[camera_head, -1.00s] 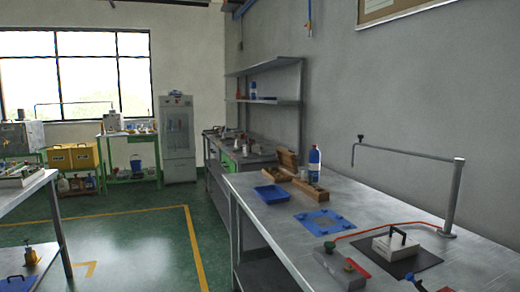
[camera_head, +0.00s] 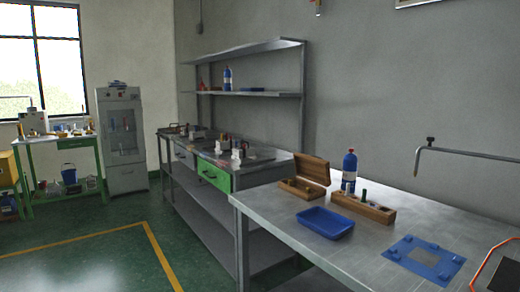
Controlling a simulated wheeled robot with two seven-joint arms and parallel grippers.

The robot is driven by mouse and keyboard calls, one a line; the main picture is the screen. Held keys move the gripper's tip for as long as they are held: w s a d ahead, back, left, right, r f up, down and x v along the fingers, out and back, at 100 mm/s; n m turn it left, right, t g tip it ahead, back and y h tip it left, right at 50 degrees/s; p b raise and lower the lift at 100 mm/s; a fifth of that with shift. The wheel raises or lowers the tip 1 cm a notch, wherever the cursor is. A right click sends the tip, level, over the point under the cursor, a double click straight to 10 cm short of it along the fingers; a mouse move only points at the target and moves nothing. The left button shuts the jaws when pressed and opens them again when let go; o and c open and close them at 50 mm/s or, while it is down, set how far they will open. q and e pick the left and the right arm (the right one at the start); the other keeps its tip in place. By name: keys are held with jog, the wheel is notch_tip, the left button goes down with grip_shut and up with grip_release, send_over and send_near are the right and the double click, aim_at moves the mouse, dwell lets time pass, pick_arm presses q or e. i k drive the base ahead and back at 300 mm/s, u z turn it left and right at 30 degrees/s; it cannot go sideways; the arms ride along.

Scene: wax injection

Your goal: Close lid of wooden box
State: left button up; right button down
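The wooden box (camera_head: 299,187) stands on the metal table at the right, near its far end. Its lid (camera_head: 312,169) is open and stands tilted up, hinged toward the back right. The inside of the box is too small to make out clearly. Neither of my grippers shows in the head view.
A blue tray (camera_head: 326,222) lies in front of the box. A wooden block holder (camera_head: 361,207) and a blue bottle (camera_head: 349,172) stand right of it. A blue mat (camera_head: 424,257) lies nearer. A bench with a green drawer (camera_head: 214,173) stands behind. The green floor (camera_head: 75,230) at left is clear.

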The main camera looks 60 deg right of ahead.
aim_at(315, 170)
jog(key=z, duration=0.7)
jog(key=i, duration=1.4)
jog(key=z, duration=1.2)
